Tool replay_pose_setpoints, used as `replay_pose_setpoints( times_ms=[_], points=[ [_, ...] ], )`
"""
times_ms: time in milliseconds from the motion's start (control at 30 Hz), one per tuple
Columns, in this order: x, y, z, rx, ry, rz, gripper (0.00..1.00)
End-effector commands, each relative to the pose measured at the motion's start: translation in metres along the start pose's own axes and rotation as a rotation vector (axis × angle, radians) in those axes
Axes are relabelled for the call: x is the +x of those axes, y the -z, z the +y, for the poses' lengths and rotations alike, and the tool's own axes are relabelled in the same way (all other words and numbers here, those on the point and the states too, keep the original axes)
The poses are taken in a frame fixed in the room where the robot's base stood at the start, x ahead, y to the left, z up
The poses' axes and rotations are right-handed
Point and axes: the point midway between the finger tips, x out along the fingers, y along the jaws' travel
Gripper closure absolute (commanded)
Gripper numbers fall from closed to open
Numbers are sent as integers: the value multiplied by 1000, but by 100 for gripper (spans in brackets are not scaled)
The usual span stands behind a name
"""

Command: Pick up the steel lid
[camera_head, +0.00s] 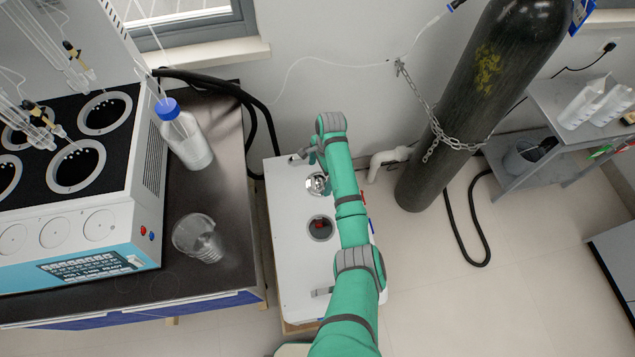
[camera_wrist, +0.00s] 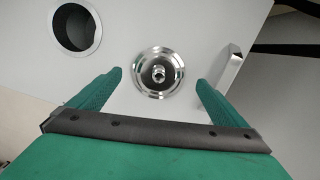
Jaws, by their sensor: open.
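The steel lid (camera_wrist: 159,74) is a round, shiny disc with a small knob at its centre. It sits on the white top of a cabinet. In the head view the lid (camera_head: 316,184) shows just left of my green arm, near the back of the white top. My gripper (camera_wrist: 160,85) is open, with one green finger on each side of the lid in the wrist view and a gap between each finger and its rim. It is empty. In the head view the fingers are mostly hidden by my arm.
The white top (camera_head: 290,255) has a round open hole (camera_head: 320,228) in front of the lid. A metal handle (camera_wrist: 229,70) stands right of the lid in the wrist view. A black bench (camera_head: 225,170) at left holds a bottle (camera_head: 184,137) and a flask (camera_head: 198,238). A gas cylinder (camera_head: 480,95) stands right.

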Motion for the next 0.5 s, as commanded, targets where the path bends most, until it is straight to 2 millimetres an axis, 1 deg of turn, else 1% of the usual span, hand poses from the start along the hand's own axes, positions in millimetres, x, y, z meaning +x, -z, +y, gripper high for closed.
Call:
replay_pose_setpoints(
  times_ms=[33, 100, 200, 300, 500],
  points=[
    [8, 2, 1, 4, -2, 0, 3],
    [17, 2, 1, 6, -1, 1, 3],
    [26, 2, 1, 6, -1, 1, 3],
    [30, 0, 0, 2, 0, 1, 3],
    [30, -2, -1, -2, -1, 1, 3]
  ],
)
